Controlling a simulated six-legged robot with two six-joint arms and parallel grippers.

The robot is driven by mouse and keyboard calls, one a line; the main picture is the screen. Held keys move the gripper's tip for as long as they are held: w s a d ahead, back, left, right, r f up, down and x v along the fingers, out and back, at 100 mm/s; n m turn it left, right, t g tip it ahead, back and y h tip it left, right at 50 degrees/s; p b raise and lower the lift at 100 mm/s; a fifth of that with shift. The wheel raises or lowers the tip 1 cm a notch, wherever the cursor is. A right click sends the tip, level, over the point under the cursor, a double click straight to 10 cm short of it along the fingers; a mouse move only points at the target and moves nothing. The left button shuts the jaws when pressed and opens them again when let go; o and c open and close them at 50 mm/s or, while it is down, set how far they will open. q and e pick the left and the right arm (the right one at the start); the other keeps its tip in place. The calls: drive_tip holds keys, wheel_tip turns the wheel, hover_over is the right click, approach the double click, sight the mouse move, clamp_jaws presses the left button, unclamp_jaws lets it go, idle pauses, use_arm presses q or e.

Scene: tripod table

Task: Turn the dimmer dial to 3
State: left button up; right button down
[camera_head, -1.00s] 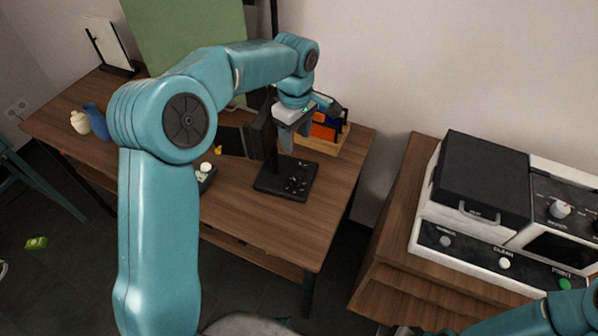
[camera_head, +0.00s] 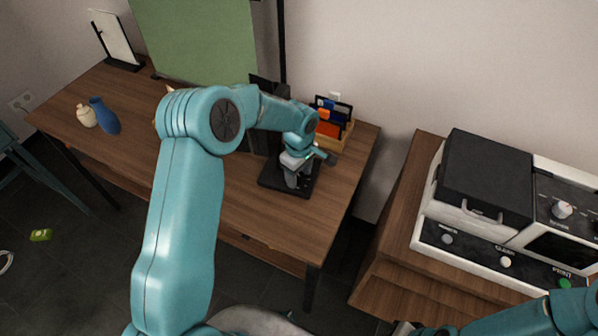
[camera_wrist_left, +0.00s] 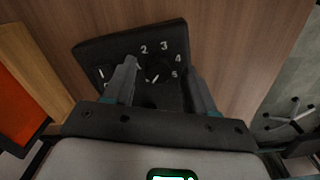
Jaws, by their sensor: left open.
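The dimmer base (camera_head: 268,180) is a black slab on the wooden table, mostly hidden behind my left gripper (camera_head: 291,182) in the head view. In the left wrist view, the base (camera_wrist_left: 90,50) carries white numerals, with 2, 3, 4 and 5 readable. The dark round dimmer dial (camera_wrist_left: 157,72) sits beside them. My left gripper (camera_wrist_left: 162,70) is open, with one finger on each side of the dial in that view. I cannot tell whether the fingers touch it, and its pointer setting is not clear. The end of my right arm (camera_head: 404,328) is cut off at the bottom edge.
A wooden organizer (camera_head: 334,137) with orange and blue items stands close behind the base. A dark post (camera_head: 281,50) rises behind my left arm.

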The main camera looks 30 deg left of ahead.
use_arm(q)
drive_tip(key=shift+w+f, duration=0.1)
drive_tip(key=shift+w, duration=0.05)
clamp_jaws()
